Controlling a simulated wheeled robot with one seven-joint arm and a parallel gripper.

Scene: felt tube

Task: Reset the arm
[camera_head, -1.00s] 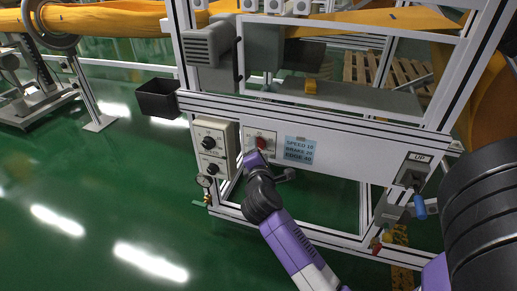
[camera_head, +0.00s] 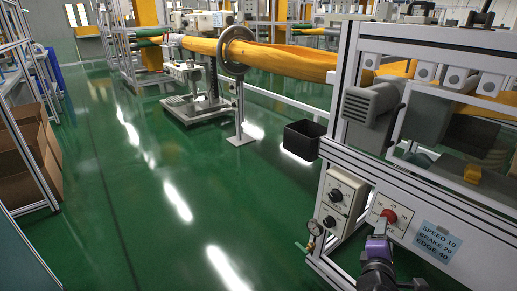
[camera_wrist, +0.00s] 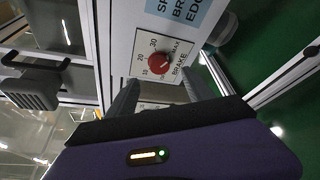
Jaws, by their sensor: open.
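My gripper (camera_head: 378,238) is just in front of the machine's lower panel, by a red knob (camera_head: 388,215). In the wrist view, my gripper (camera_wrist: 164,92) has its two grey fingers spread apart with nothing between the tips. The red knob (camera_wrist: 159,63) on a white plate marked BRAKE lies beyond the fingertips and looks clear of them. In the head view my wrist (camera_head: 378,272) is cut off by the bottom edge, and the rest of my arm is out of frame.
A grey control box (camera_head: 341,198) with two black knobs is left of the red knob. A blue label (camera_head: 439,243) is to its right. Green floor (camera_head: 150,220) is open to the left, with cardboard boxes (camera_head: 32,165) on a shelf.

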